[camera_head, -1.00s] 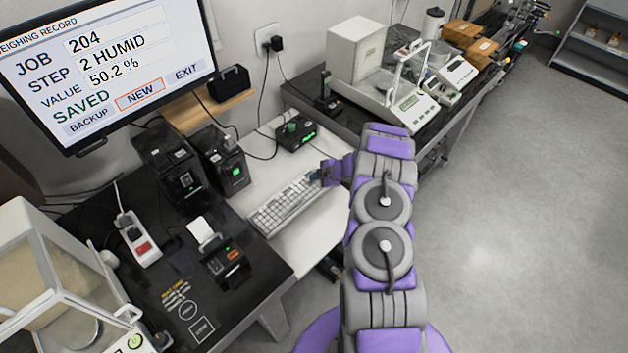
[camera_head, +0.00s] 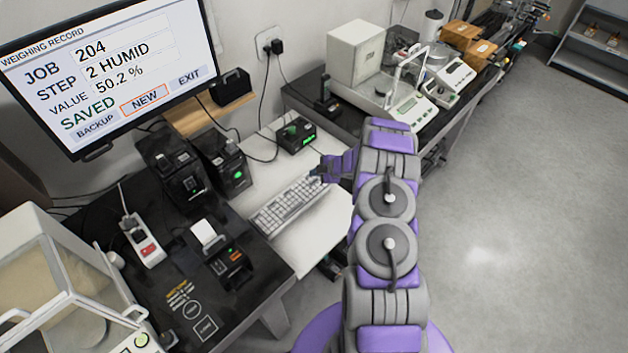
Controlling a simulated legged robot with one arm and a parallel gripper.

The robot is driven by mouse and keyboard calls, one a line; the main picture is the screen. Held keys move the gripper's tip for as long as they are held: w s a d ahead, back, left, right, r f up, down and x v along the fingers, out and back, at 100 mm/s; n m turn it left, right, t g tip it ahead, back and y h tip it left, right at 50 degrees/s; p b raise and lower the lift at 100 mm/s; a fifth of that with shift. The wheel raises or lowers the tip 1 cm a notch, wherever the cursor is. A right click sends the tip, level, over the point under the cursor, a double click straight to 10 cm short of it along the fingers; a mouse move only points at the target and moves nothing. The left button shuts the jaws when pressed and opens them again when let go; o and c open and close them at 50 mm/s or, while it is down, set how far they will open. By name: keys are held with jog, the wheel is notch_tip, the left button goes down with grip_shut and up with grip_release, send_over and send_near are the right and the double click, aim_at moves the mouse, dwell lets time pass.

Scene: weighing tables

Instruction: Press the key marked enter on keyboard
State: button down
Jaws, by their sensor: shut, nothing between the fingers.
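The light grey keyboard (camera_head: 287,207) lies on the white table in the middle of the view. My gripper (camera_head: 318,175) is shut and empty at the keyboard's far right end. Its tips are over or on the keys there; I cannot tell whether they touch. The gripper covers the keys at that end, and key markings are too small to read. The monitor (camera_head: 110,75) at upper left shows job 204, step 2 HUMID, value 50.2 %, SAVED. Its NEW button is outlined in orange, between BACKUP and EXIT.
A small black device with a green display (camera_head: 296,135) stands behind the keyboard. Black boxes (camera_head: 172,170) and a label printer (camera_head: 215,248) stand to the left. A bench with balances (camera_head: 400,105) is at the back right. The white table (camera_head: 315,235) is bare in front of the keyboard.

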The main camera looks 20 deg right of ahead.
notch_tip(320, 180, up, 3)
jog(key=shift+f+p, duration=0.2)
jog(key=shift+p, duration=0.55)
jog(key=w+d+r+m+h+b, duration=0.1)
jog(key=w+r+m+h, duration=0.1)
jog(key=r, duration=0.5)
jog(key=w+d+r+m+h, duration=0.2)
jog(key=r+h, duration=0.1)
jog(key=r, duration=0.5)
jog(key=s+a+r+m+g+h+b, duration=0.1)
jog(key=s+r+m+h, duration=0.15)
jog(key=s+r, duration=0.3)
jog(key=s+a+r+m+h, duration=0.1)
jog(key=s+r+m, duration=0.25)
jog(key=r, duration=0.35)
jog(key=s+a+r+m+g+y, duration=0.1)
jog(key=s+a, duration=0.6)
jog(key=s, duration=0.7)
jog(key=s+a+r+m+g+y+b, duration=0.1)
jog(key=s+a, duration=0.5)
jog(key=s, duration=0.9)
jog(key=s+a+r+m+g+y+b, duration=0.1)
jog(key=s+a+r+m+g, duration=0.2)
jog(key=s, duration=1.2)
jog(key=a+r+g, duration=0.1)
jog(key=a+g, duration=0.2)
jog(key=a, duration=0.1)
jog(key=shift+a+g+y, duration=0.3)
jog(key=shift+y, duration=0.05)
